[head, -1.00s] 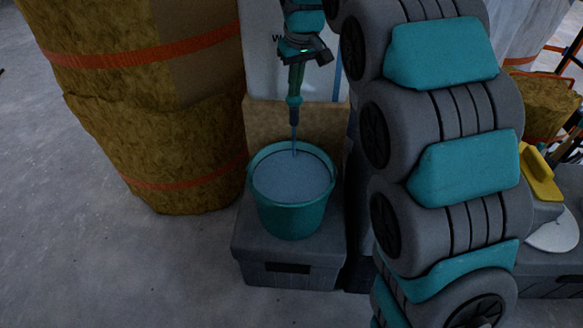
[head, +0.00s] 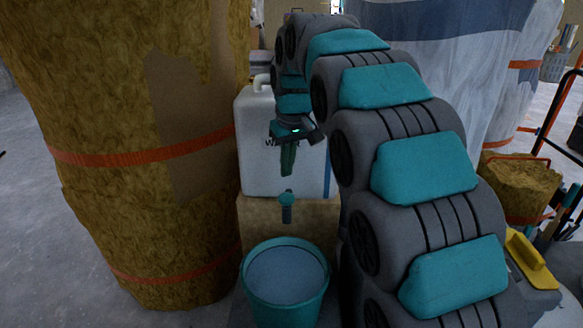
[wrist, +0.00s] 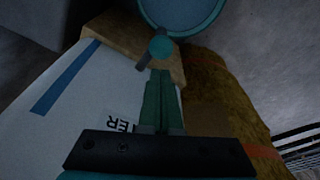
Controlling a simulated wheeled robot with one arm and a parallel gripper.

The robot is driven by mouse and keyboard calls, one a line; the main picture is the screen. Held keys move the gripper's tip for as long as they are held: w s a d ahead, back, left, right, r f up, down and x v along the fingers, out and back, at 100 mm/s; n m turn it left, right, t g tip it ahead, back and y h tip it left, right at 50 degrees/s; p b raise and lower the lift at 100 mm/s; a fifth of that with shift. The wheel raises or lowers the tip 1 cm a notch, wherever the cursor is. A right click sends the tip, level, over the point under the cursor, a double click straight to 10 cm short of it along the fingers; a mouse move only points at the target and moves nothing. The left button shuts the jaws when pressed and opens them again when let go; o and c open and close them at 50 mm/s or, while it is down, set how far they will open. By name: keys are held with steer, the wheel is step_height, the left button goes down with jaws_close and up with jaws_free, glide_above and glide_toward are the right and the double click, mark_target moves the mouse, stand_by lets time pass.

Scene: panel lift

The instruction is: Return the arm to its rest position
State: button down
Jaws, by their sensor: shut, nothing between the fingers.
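My gripper (head: 287,173) hangs fingers-down in front of the white water container (head: 258,165). Its green fingers are together and empty, and they also show closed in the wrist view (wrist: 159,73). The container's teal tap (head: 286,203) is just below the fingertips in the head view, with a small gap. The tap also shows beyond the fingertips in the wrist view (wrist: 161,47). My arm arches from the lower right up over to the container. A teal bucket (head: 252,291) of water stands below the tap, and no stream shows between them.
A tall strapped roll of insulation (head: 95,205) stands close on the left. The container rests on a tan block (head: 320,222). A smaller insulation bundle (head: 518,188) and a yellow-handled tool (head: 530,262) are at the right. Bare floor shows at far left.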

steer(key=s+d+f+m+g, duration=0.1)
steer(key=s+d+f+m, duration=0.1)
steer(key=s+d, duration=0.5)
steer(key=s+d+f+m+g, duration=0.15)
steer(key=s+d, duration=0.25)
steer(key=s, duration=0.6)
steer(key=s+d+f, duration=0.2)
steer(key=s+f, duration=0.1)
steer(key=s, duration=0.5)
steer(key=s+d+f+m+g, duration=0.1)
steer(key=s+f, duration=0.3)
steer(key=s, duration=0.4)
steer(key=s+d+f+m+h, duration=0.1)
steer(key=s+d+f, duration=0.2)
steer(key=s, duration=0.5)
steer(key=shift+d+f, duration=0.15)
steer(key=shift+f, duration=0.05)
steer(key=shift+w+d, duration=0.1)
steer(key=shift+d, duration=0.05)
